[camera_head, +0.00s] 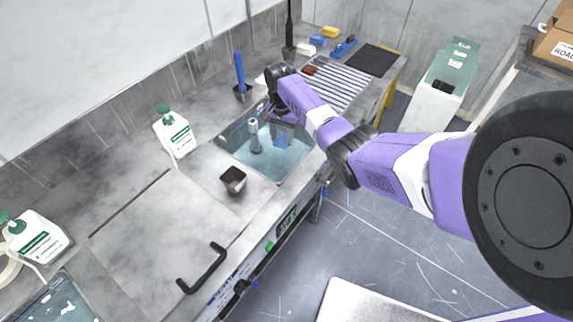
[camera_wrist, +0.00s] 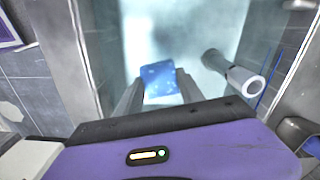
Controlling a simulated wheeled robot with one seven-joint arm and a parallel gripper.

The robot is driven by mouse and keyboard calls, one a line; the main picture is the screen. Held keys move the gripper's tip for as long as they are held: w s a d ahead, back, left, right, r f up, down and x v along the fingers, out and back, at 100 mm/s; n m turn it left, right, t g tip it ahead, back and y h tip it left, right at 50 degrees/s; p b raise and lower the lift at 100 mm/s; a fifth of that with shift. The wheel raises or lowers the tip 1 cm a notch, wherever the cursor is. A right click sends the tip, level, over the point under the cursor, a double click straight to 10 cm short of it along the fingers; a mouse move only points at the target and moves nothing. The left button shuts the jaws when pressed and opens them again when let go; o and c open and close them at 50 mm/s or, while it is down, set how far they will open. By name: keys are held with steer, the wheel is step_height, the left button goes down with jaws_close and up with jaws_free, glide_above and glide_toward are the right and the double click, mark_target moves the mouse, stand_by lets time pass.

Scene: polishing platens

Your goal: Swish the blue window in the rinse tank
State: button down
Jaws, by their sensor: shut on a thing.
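The rinse tank (camera_head: 290,163) is a sunken basin of pale blue water in the grey bench. My gripper (camera_wrist: 158,88) points down into it, seen in the wrist view between its two fingers. The blue window (camera_wrist: 159,76) is a small blue speckled square between the fingertips, and my gripper is shut on it.
A grey cylindrical fitting (camera_head: 255,136) stands in the tank, close to the gripper's right in the wrist view (camera_wrist: 230,72). A small dark cup (camera_head: 232,180) stands by the tank's near-left edge. A white bottle (camera_head: 175,134), a slatted rack (camera_head: 340,84) and a blue-handled tool (camera_head: 240,75) are around it.

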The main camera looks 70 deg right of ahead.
steer(key=shift+r, duration=2.45)
